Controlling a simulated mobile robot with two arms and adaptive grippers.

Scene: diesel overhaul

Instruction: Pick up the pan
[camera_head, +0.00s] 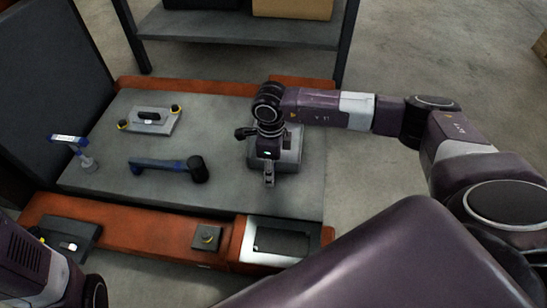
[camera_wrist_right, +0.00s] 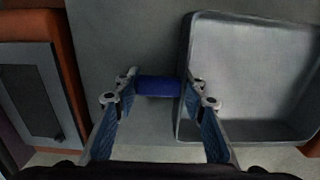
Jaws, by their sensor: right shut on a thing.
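The pan is a grey, shallow rectangular tray (camera_wrist_right: 255,78) at the right of the right wrist view. In the head view, the pan (camera_head: 291,158) sits at the right part of the grey bench top, partly hidden under my right wrist. A blue piece (camera_wrist_right: 158,86), seemingly its handle, lies between the fingertips beside the pan's left wall. My right gripper (camera_head: 268,178) points down there and is shut on it; its fingers (camera_wrist_right: 158,97) also show in the right wrist view. I cannot tell whether the pan is clear of the surface. My left gripper is out of view.
On the grey bench top (camera_head: 228,183) lie a blue tool with a black head (camera_head: 168,167), a grey plate with yellow knobs (camera_head: 150,119) and a blue-white item (camera_head: 70,140). An orange frame (camera_head: 130,232) borders the bench. A shelf (camera_head: 230,27) stands behind; floor is free at right.

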